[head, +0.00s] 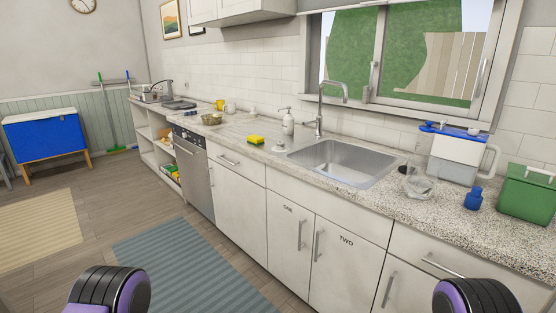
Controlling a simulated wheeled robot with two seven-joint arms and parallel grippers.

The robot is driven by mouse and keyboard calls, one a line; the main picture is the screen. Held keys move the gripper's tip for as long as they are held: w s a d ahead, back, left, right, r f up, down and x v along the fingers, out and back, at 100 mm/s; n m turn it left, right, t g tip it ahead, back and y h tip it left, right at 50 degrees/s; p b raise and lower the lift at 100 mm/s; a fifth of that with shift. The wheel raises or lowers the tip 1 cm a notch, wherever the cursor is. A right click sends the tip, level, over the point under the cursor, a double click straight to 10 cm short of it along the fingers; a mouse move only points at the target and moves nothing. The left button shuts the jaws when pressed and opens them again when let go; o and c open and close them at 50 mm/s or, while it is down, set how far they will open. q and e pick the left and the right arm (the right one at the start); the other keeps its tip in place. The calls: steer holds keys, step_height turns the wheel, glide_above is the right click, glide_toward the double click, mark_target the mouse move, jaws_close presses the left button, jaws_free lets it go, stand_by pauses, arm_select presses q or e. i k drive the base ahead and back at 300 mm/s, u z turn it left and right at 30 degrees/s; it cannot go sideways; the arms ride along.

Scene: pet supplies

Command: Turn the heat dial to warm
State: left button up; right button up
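I cannot make out a heat dial or a warm mark anywhere in the head view. A steel-fronted appliance (194,172) with a bar handle is set under the counter at the left; any controls on it are too small to read. Neither of my grippers is in view. Only two rounded black and purple parts of my own arms show at the bottom left and bottom right edges.
A speckled counter (385,205) runs along the wall, with a sink (340,163), a yellow sponge (255,140) and a soap bottle (288,122). Open floor lies left.

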mark_target(280, 145)
steer(key=u, duration=0.05)
steer(key=i, duration=0.25)
steer(key=u, duration=1.25)
steer(key=i, duration=2.5)
steer(key=z, duration=2.4)
